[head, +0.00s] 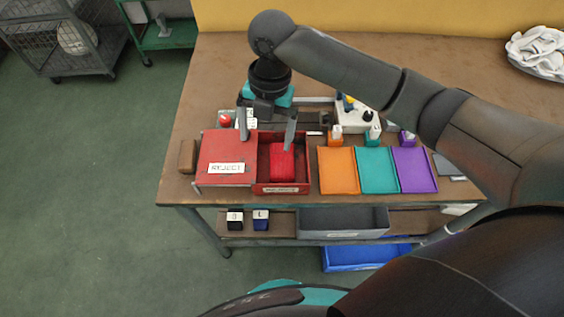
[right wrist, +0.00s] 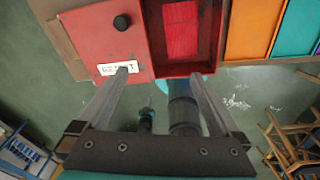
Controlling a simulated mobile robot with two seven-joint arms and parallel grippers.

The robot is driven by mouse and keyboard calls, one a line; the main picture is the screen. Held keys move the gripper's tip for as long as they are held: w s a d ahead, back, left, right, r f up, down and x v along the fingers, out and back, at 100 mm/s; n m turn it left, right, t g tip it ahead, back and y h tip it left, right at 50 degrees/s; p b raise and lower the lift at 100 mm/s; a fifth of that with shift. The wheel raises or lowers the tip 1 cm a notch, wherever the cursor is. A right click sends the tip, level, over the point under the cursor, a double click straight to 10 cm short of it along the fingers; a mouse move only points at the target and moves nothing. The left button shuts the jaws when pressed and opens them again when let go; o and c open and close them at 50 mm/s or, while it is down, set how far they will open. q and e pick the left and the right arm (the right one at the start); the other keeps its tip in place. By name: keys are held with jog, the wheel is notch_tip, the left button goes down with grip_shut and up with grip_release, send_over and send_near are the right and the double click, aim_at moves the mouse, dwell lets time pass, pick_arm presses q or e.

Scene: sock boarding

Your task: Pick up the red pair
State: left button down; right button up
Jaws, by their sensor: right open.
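The red pair (head: 283,165) lies flat in the open red reject box (head: 262,188) on the table. The pair also shows inside the box in the right wrist view (right wrist: 182,28). My right gripper (head: 267,144) is open and empty above the box area, its fingers pointing down. One finger is over the red lid's side and the other over the pair's far end; contact cannot be told. In the right wrist view the gripper (right wrist: 160,73) has its fingers spread, with nothing between them. My left gripper is not in view.
A red panel labelled REJECT (head: 222,153) lies left of the box. Orange (head: 338,172), teal (head: 378,172) and purple (head: 414,172) trays sit to its right. A brown block (head: 187,156) is at the left edge. A white heap (head: 538,52) lies far right.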

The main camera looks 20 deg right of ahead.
jog(key=w+d+r+n+h, duration=0.1)
jog(key=w+d+r+n, duration=0.2)
jog(key=d, duration=0.1)
jog(key=b, duration=0.2)
send_over(282, 162)
jog(key=w, duration=0.1)
jog(key=shift+g, duration=0.3)
notch_tip(282, 162, down, 10)
jog(key=shift+w+r, duration=0.1)
jog(key=shift+r, duration=0.05)
jog(key=f, duration=0.3)
jog(key=s+f, duration=0.1)
jog(key=f, duration=0.1)
jog(key=c, duration=1.3)
jog(key=shift+r, duration=0.1)
